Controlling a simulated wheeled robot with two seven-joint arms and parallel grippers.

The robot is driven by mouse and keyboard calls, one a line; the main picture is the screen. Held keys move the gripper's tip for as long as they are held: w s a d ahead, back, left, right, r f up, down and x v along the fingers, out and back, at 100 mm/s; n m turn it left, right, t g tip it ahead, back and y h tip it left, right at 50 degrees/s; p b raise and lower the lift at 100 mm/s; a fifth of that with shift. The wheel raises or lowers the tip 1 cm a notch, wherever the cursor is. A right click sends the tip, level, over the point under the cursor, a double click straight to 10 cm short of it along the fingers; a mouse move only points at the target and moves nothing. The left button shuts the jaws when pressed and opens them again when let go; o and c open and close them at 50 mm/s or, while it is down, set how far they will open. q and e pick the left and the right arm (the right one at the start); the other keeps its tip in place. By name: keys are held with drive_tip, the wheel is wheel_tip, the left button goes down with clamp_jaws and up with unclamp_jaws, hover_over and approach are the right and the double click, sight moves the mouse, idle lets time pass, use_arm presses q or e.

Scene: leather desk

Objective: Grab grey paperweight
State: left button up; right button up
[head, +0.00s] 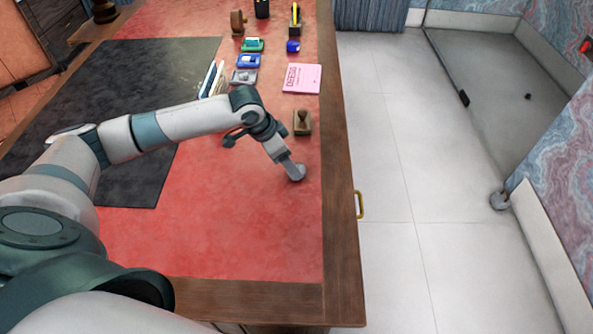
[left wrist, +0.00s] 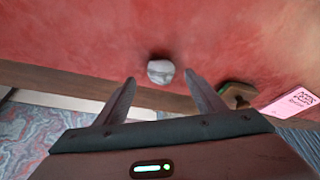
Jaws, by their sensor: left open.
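The grey paperweight (left wrist: 160,71) is a small rounded stone lying on the red leather desk top. In the left wrist view it sits just beyond and between the fingertips of my left gripper (left wrist: 160,82). That gripper is open, with nothing held between its fingers. In the head view the paperweight (head: 299,173) shows beside the left gripper's fingertips (head: 292,170), near the right side of the red leather. The fingers hide part of it there, and I cannot tell whether they touch it. My right gripper is in neither view.
A brown wooden stamp-like object (head: 302,122) stands just behind the gripper. A pink booklet (head: 302,78) lies further back, with ink pads (head: 244,76) to its left. The desk's wooden edge (head: 343,220) is close on the right. The red leather in front is clear.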

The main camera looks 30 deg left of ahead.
use_arm(q)
drive_tip(key=shift+w+d+f, duration=0.1)
drive_tip(key=shift+f, duration=0.15)
drive_tip(key=p+x, duration=0.1)
drive_tip(key=x, duration=0.2)
drive_tip(key=shift+w, duration=0.1)
drive_tip(key=shift+w+f+p, duration=0.2)
drive_tip(key=shift+f+p, duration=0.1)
drive_tip(key=shift+f, duration=0.4)
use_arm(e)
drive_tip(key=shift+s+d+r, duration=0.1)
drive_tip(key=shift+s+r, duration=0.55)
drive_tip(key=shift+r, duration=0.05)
use_arm(q)
drive_tip(key=c, duration=1.2)
drive_tip(key=shift+r, duration=0.1)
drive_tip(key=shift+c, duration=0.2)
